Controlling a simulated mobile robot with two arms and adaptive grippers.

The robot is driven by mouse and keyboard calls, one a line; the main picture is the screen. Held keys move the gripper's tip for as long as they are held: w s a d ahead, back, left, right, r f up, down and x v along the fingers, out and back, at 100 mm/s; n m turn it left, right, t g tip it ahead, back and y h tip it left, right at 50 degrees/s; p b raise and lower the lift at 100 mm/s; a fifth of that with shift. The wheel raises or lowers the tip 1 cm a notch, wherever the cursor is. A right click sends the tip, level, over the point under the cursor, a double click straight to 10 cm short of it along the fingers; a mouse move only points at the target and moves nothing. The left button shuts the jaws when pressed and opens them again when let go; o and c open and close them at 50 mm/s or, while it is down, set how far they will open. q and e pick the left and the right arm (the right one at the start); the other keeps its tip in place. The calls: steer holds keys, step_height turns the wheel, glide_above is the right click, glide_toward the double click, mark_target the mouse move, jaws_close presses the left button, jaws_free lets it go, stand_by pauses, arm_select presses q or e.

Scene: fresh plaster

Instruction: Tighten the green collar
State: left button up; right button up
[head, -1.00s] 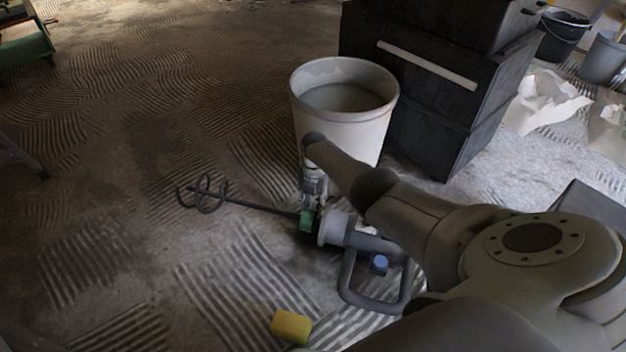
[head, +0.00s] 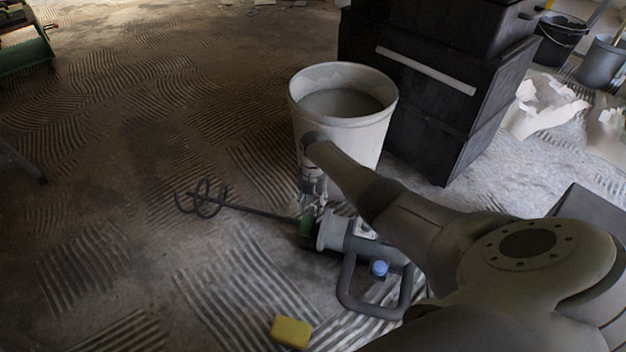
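The green collar (head: 306,227) sits at the front of the grey mixer (head: 338,234), where the dark mixing paddle (head: 208,198) joins it. The mixer lies on the floor, with its looped handle and a blue knob (head: 379,268) toward the lower right. My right gripper (head: 316,208) hangs from above at the collar, and its fingers cover part of it. The fingers are small and dark here, so I cannot tell whether they are open or closed, or touching the collar. My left gripper is not in view.
A whitish bucket (head: 358,130) with grey contents stands just behind the mixer. Black stacked cases (head: 440,110) stand to its right. A yellow sponge (head: 291,332) lies in front. Torn white paper bags (head: 543,106) and dark buckets (head: 562,38) are at the back right. The ridged floor at left is mostly clear.

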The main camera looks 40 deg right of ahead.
step_height(320, 180, up, 10)
steer(key=shift+w+d, duration=0.15)
steer(key=shift+d, duration=0.1)
stand_by(0.7)
